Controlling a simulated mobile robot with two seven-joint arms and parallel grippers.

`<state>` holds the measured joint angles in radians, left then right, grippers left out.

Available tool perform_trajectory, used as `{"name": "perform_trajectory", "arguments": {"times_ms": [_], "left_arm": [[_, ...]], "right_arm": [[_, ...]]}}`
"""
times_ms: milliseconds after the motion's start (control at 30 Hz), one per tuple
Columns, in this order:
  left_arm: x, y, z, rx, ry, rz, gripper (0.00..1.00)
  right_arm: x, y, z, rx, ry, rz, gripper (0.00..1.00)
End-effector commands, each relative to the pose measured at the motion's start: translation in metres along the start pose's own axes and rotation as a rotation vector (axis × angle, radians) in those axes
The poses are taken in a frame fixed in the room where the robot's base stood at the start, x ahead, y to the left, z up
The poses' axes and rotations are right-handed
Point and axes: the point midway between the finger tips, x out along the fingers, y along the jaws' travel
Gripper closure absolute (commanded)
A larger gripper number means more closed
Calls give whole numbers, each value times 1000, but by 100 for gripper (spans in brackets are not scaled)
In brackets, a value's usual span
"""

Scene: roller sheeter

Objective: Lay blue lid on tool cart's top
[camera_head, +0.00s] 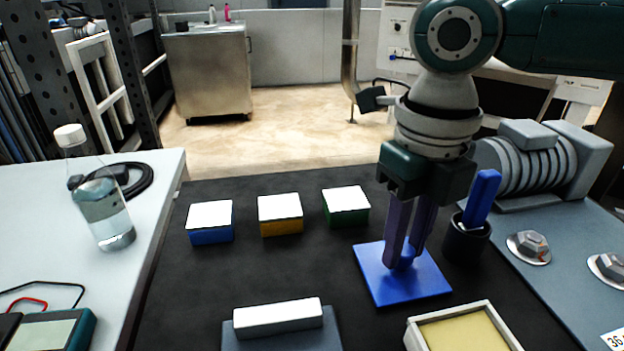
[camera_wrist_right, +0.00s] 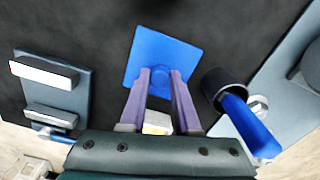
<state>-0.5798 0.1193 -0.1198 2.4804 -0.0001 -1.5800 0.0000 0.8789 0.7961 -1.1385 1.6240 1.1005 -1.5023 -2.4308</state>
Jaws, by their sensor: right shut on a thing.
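The blue lid (camera_head: 385,282) is a flat square plate at the right of the dark work surface (camera_head: 270,270) in the head view. My right gripper (camera_head: 405,262) points down from above and is shut on the lid's small knob, which is mostly hidden between the purple fingers. In the right wrist view, the lid (camera_wrist_right: 165,50) lies just beyond the fingertips (camera_wrist_right: 160,73). I cannot tell whether the lid touches the surface or hangs slightly above it. My left gripper is not in view.
A dark cup (camera_head: 465,240) with a blue-handled tool (camera_head: 482,195) stands close right of the lid. Three white-topped boxes (camera_head: 280,207) stand to the left. A cream-filled tray (camera_head: 460,335) and a grey block with a white bar (camera_head: 278,317) are in front. A metal cabinet (camera_head: 210,75) stands far back.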

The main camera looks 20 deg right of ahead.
Motion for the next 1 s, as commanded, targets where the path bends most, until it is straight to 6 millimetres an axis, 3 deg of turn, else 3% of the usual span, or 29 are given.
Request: {"name": "perform_trajectory", "arguments": {"times_ms": [67,100,333,667,767,1000], "left_arm": [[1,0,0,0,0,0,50],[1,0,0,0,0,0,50],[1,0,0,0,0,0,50],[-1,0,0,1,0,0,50],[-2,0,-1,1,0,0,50],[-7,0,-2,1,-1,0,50]], "right_arm": [[3,0,0,0,1,0,100],[3,0,0,1,0,0,68],[2,0,0,0,1,0,42],[-3,0,0,0,-1,0,40],[-15,0,1,1,-2,1,40],[-69,0,2,1,-5,1,40]]}}
